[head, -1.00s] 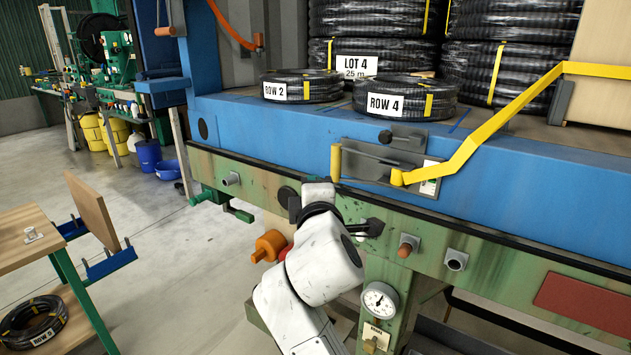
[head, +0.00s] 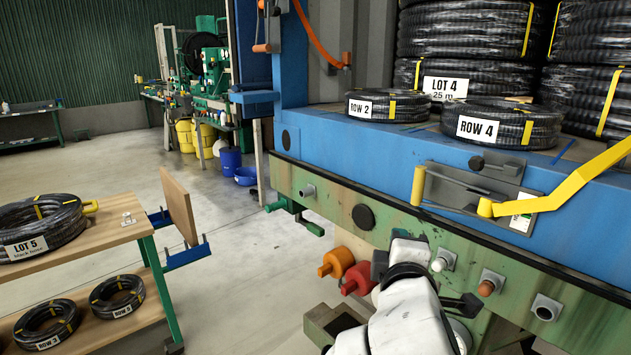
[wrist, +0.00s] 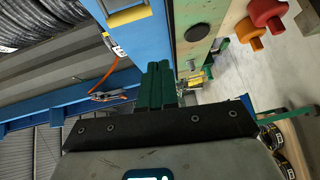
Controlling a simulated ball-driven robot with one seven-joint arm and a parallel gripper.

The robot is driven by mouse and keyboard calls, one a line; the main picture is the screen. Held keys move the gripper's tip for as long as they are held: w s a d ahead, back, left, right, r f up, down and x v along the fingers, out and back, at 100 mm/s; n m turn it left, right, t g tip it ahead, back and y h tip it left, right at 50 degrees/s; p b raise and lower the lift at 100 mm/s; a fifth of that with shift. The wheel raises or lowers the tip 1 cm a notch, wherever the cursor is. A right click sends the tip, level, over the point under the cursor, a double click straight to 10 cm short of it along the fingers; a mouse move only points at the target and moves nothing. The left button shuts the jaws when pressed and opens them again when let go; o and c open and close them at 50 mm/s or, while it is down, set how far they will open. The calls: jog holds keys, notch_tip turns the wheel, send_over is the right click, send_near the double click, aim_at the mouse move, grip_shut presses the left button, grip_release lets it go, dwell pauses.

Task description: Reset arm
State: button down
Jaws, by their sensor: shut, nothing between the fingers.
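My gripper (wrist: 158,84) shows in the wrist view as two dark green fingers pressed together with nothing between them. They point into open space past the blue deck edge and the green beam. In the head view my white arm (head: 405,312) is bent up from the bottom edge, in front of the worn green beam (head: 350,190). The fingers cannot be made out clearly there.
Hose coils marked ROW 2 (head: 385,105) and ROW 4 (head: 500,125) lie on the blue deck (head: 330,138). A yellow lever (head: 560,195) juts out above the beam. Orange (head: 337,262) and red (head: 358,278) knobs sit near my arm.

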jog(key=s+d+f+m+g, duration=0.25)
jog(key=s+f, duration=0.25)
jog(key=f, duration=0.3)
jog(key=s+d+f+m+g+y, duration=0.1)
jog(key=s+d+f+m+g, duration=0.2)
jog(key=f, duration=0.5)
jog(key=s+d+f+m+g, duration=0.2)
jog(key=s+f, duration=0.4)
jog(key=f, duration=0.2)
jog(key=s+d+f+m+g+y, duration=0.1)
jog(key=s+f+m+g, duration=0.2)
jog(key=s, duration=0.9)
jog(key=s+d+f+m+g+y, duration=0.1)
jog(key=s+f+m+g, duration=0.3)
jog(key=s+f, duration=0.6)
jog(key=s+g+y, duration=0.1)
jog(key=s, duration=0.1)
jog(key=shift+s+f, duration=0.15)
jog(key=shift+s, duration=0.2)
